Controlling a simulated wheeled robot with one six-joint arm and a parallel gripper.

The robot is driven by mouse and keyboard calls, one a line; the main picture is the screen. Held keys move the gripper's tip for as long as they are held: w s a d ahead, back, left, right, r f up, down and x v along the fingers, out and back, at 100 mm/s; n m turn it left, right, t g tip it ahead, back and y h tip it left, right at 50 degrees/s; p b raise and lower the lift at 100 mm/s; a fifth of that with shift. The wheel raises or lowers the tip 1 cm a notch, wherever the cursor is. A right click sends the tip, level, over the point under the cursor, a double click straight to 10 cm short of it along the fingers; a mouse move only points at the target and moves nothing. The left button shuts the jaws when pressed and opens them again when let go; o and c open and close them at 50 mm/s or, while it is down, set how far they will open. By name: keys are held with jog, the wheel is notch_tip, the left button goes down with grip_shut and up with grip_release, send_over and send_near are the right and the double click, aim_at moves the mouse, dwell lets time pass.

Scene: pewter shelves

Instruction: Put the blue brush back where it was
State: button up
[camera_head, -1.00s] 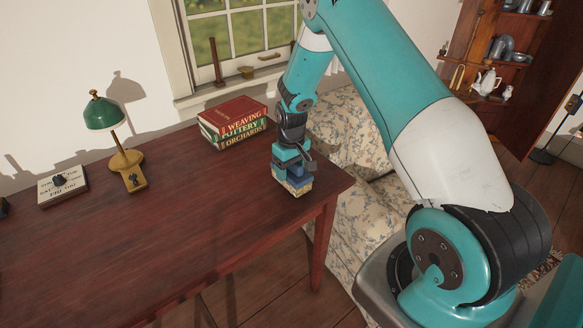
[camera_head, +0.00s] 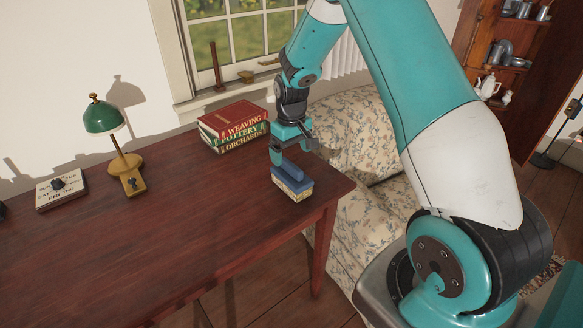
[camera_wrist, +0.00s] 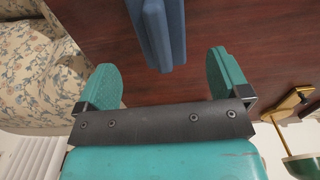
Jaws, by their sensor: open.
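The blue brush (camera_head: 291,173) stands on the dark red-brown table (camera_head: 170,235), near its right front corner. It has a blue grip on top and a pale, patterned lower part. My gripper (camera_head: 292,150) is just above it, open and empty. In the wrist view the brush (camera_wrist: 157,32) shows as a blue bar beyond the fingers, roughly midway between them. My gripper (camera_wrist: 163,70) has its two teal fingers wide apart there, with nothing between the pads.
Stacked books (camera_head: 234,126) lie behind the brush by the window. A floral sofa (camera_head: 350,135) is beyond the table's right edge. The table's middle is clear.

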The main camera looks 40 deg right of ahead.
notch_tip(320, 180, up, 4)
jog(key=shift+f, duration=0.1)
jog(key=s+a+r+n+y, duration=0.2)
jog(key=s+a+r, duration=0.5)
jog(key=a+r, duration=0.45)
jog(key=s+a+r+n+y, duration=0.1)
jog(key=s+a+r+n, duration=0.1)
jog(key=s+a, duration=0.4)
jog(key=s+a+r+n+y, duration=0.1)
jog(key=s+a, duration=0.5)
jog(key=s, duration=0.9)
jog(key=shift+s+a+r+n, duration=0.15)
jog(key=shift+a+r+n, duration=0.2)
jog(key=shift+r+n, duration=0.5)
